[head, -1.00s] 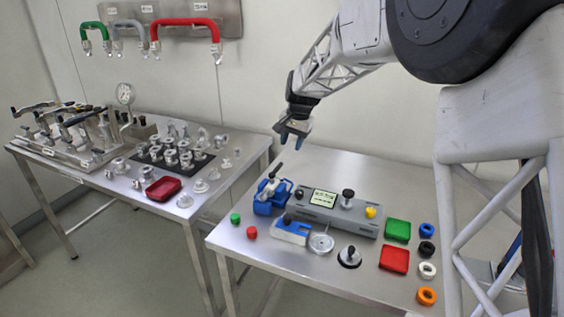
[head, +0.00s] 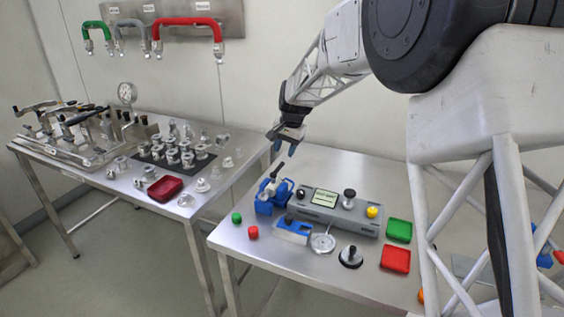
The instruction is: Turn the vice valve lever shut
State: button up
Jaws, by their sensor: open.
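A dark-ended lever (head: 278,168) sticks up from the valve, tilted to the upper left. My gripper (head: 282,153) is open and empty, pointing down, just above the lever's tip. In this view I cannot tell whether its fingers are around the lever or behind it; no contact is clear.
Beside the vice are a grey fixture (head: 328,218) with a display, a blue-and-white block (head: 291,231), a round metal dish (head: 322,243), and green (head: 399,230) and red (head: 395,260) trays. Green (head: 236,217) and red (head: 252,232) caps lie near the left edge.

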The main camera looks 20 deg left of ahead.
aim_at(281, 164)
jog(key=shift+a+f, duration=0.2)
jog(key=shift+f, duration=0.7)
jog(key=shift+a+f, duration=0.15)
jog(key=shift+f, duration=0.75)
jog(key=shift+a+f, duration=0.2)
jog(key=shift+f, duration=0.7)
grip_shut()
